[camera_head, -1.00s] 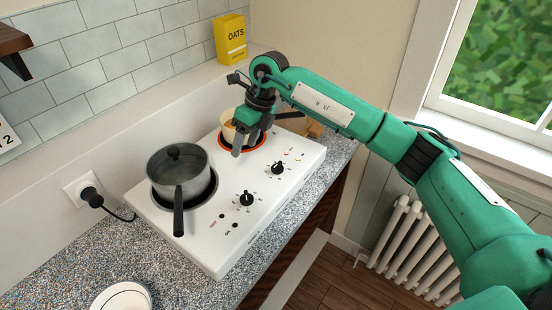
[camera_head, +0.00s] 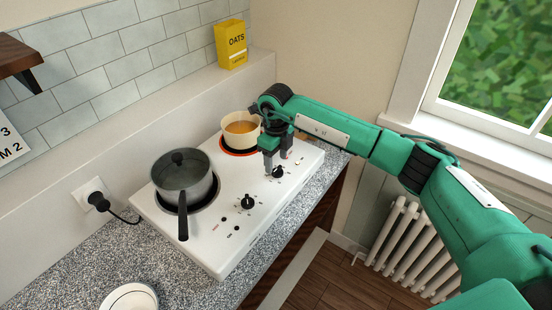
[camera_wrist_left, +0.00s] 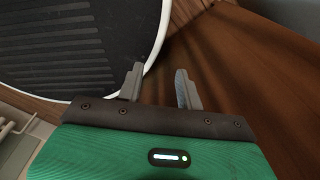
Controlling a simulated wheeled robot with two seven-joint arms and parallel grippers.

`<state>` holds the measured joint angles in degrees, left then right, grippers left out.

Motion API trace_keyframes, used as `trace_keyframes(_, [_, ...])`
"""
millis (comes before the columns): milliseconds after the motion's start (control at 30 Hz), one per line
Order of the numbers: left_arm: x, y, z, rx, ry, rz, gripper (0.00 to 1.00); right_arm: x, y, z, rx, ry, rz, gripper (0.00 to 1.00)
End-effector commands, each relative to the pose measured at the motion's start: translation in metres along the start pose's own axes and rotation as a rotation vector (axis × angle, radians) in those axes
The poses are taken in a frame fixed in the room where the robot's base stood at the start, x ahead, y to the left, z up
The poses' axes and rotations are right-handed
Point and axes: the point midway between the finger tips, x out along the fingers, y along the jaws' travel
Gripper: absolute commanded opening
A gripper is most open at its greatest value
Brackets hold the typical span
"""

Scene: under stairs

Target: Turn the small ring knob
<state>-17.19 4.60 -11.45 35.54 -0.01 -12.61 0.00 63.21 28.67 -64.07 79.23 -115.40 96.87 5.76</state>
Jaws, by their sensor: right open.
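The white hob (camera_head: 222,243) has two black knobs on its front strip. One knob (camera_head: 278,172) is on the right, by the ring under the cream pan; the other knob (camera_head: 248,202) is by the ring under the grey pot. My right gripper (camera_head: 275,163) is open and points down at the right knob, its fingertips close to it. Whether they touch it I cannot tell. The ring (camera_head: 226,151) under the cream pan shows orange-red. My left gripper (camera_wrist_left: 160,88) is open and empty in the left wrist view, away from the hob.
A lidded grey pot (camera_head: 183,178) stands on the left ring, its handle toward the front. A cream pan (camera_head: 241,128) with orange-brown contents is just behind my right gripper. A yellow oats box (camera_head: 231,45) stands on the ledge. A white plate (camera_head: 130,298) lies at front left.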

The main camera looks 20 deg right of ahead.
Motion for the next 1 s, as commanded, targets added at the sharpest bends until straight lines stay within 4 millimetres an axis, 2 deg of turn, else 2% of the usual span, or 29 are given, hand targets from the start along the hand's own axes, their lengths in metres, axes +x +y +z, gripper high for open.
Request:
trace_keyframes(200, [-0.007, 0.0, -0.001, 0.0, 0.0, 0.0, 0.36, 0.018, 0.001, 0.001, -0.001, -0.001, 0.001, 0.56])
trace_keyframes(500, [-0.007, 0.0, -0.001, 0.0, 0.0, 0.0, 0.36, 0.022, 0.001, 0.001, -0.002, -0.001, 0.001, 0.56])
trace_keyframes(567, [-0.007, 0.0, -0.001, 0.0, 0.0, 0.0, 0.36, 0.022, 0.001, 0.001, -0.001, -0.001, 0.001, 0.47])
trace_keyframes(733, [-0.007, 0.0, -0.001, 0.0, 0.0, 0.0, 0.36, 0.021, 0.0, 0.001, -0.001, -0.001, 0.001, 0.13])
trace_keyframes(1000, [-0.002, 0.0, 0.0, 0.0, 0.0, 0.0, 0.36, 0.022, 0.0, 0.001, -0.021, -0.002, 0.0, 0.12])
